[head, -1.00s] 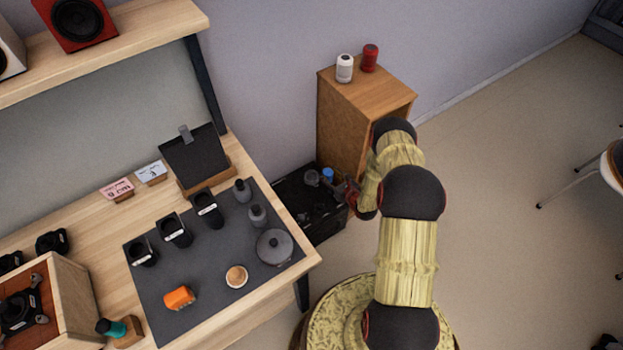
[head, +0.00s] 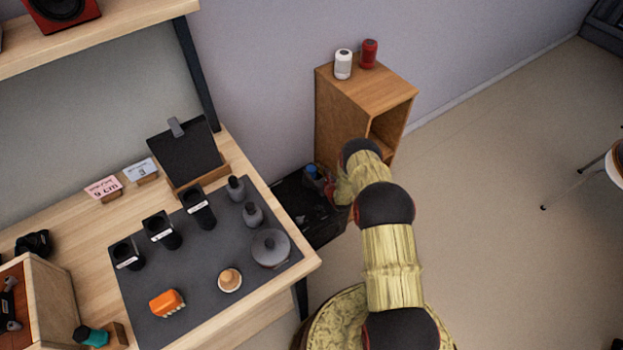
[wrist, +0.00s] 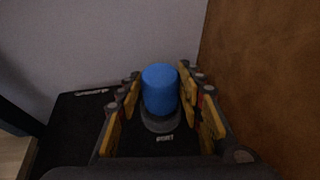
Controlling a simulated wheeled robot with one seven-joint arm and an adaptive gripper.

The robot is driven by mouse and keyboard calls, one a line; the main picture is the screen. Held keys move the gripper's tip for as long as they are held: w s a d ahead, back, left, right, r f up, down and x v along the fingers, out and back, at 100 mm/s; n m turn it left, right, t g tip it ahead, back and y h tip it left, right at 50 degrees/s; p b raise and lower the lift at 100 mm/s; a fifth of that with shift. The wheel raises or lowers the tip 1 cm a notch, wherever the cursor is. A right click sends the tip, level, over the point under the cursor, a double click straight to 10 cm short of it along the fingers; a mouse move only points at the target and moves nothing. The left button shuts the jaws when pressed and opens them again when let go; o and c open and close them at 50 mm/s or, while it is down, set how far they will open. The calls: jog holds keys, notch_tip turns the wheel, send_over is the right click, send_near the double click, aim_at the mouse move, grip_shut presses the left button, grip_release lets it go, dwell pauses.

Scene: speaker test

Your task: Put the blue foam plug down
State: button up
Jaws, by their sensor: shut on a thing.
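The blue foam plug (wrist: 160,88) stands upright between the fingers of my gripper (wrist: 160,76) in the wrist view. My gripper is shut on it. A grey round part (wrist: 160,121) shows just below the plug; I cannot tell whether the two touch. In the head view the plug (head: 311,170) is a small blue spot beside my gripper (head: 322,183), over the black box (head: 296,232) on the floor. My arm hides part of that box and most of the gripper there.
An open wooden cabinet (head: 338,120) stands close on the right, carrying a white speaker (head: 343,65) and a red speaker (head: 369,53). The workbench (head: 245,318) is on the left, with a dark mat (head: 205,285) of parts. Open floor lies right.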

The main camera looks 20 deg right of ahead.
aim_at(312, 175)
jog(key=shift+w+f, duration=0.35)
jog(key=shift+f, duration=0.05)
jog(key=shift+w+a+f+b, duration=0.1)
jog(key=shift+w+f+b, duration=0.1)
jog(key=shift+f+b, duration=1.1)
jog(key=shift+f+p, duration=0.4)
jog(key=shift+f, duration=0.05)
jog(key=shift+f, duration=0.25)
jog(key=o, duration=0.7)
